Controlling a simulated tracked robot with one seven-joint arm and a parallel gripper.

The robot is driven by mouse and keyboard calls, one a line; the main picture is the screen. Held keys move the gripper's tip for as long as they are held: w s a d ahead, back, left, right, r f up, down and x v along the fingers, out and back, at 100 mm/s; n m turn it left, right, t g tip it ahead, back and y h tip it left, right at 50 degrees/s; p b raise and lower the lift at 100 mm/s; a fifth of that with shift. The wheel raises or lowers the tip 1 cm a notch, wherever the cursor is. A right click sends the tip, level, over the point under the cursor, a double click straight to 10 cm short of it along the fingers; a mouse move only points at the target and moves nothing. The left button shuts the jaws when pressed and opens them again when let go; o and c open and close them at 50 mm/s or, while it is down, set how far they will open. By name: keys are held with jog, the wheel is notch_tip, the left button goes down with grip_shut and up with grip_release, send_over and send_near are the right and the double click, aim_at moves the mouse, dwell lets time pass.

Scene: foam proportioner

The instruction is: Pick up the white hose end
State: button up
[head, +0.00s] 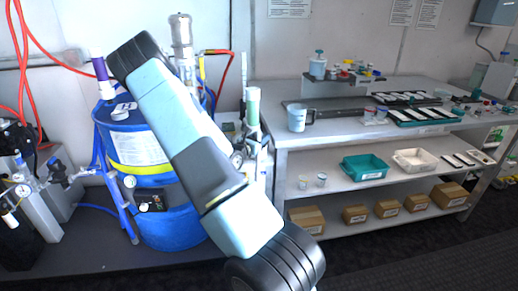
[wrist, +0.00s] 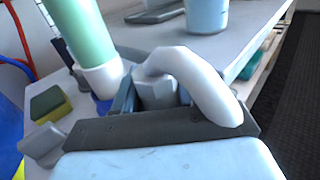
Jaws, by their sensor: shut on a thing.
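The white hose end (wrist: 205,80) is a thick curved white tube with a faceted collar, in the middle of the wrist view. My gripper (wrist: 155,92) is shut on it at the collar, with blue-grey fingers on either side. The tube arches up and over to the right, in front of the dark gripper body. In the head view my own arm covers much of the area around the gripper, and I cannot make out the hose end clearly there.
A green cylinder in a white holder (wrist: 98,78) stands close left of my gripper. A yellow-green sponge (wrist: 48,103) lies farther left. A blue drum (head: 165,225) stands left of my arm.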

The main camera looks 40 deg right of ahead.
grip_shut()
